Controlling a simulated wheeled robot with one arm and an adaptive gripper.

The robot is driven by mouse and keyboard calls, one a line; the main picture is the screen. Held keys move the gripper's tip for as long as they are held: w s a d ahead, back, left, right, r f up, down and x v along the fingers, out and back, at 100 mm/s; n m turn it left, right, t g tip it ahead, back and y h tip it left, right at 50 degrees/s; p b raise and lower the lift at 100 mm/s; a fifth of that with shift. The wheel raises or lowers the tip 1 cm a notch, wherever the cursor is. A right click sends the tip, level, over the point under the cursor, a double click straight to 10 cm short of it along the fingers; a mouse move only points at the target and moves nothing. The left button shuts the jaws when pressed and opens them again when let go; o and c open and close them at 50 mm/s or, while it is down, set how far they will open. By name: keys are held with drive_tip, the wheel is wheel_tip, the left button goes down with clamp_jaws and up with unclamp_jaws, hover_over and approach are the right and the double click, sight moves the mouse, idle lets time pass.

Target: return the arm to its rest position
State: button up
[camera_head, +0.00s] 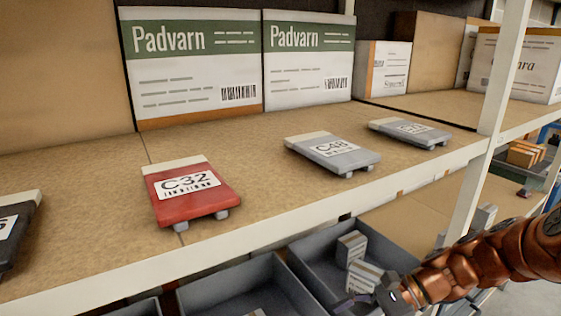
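My arm, with copper-coloured links, enters at the lower right of the head view and reaches left below the front edge of the shelf (300,228). My gripper (362,302) is at its end, low in the view in front of a grey bin (322,284). The gripper is small and dark, partly cut off by the bottom edge, and its fingers cannot be made out clearly. I cannot tell whether it is open or shut, or whether it touches the small boxes (364,277) in the bin behind it.
On the shelf lie a red C32 cartridge (205,200), a grey C48 cartridge (345,162), another grey cartridge (425,138) and a dark one (12,245). Two Padvarn cartons (192,85) stand behind. A white upright post (490,130) rises near the arm.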

drive_tip(key=s+d+n+h, duration=0.2)
drive_tip(key=s+n+h, duration=0.4)
drive_tip(key=s, duration=0.4)
drive_tip(key=s+d+r+n+h, duration=0.1)
drive_tip(key=s+d+n+h, duration=0.1)
drive_tip(key=s+n+h, duration=0.4)
drive_tip(key=shift+s+d+n, duration=0.25)
drive_tip(key=shift+s+n, duration=0.65)
drive_tip(key=shift+s, duration=1.1)
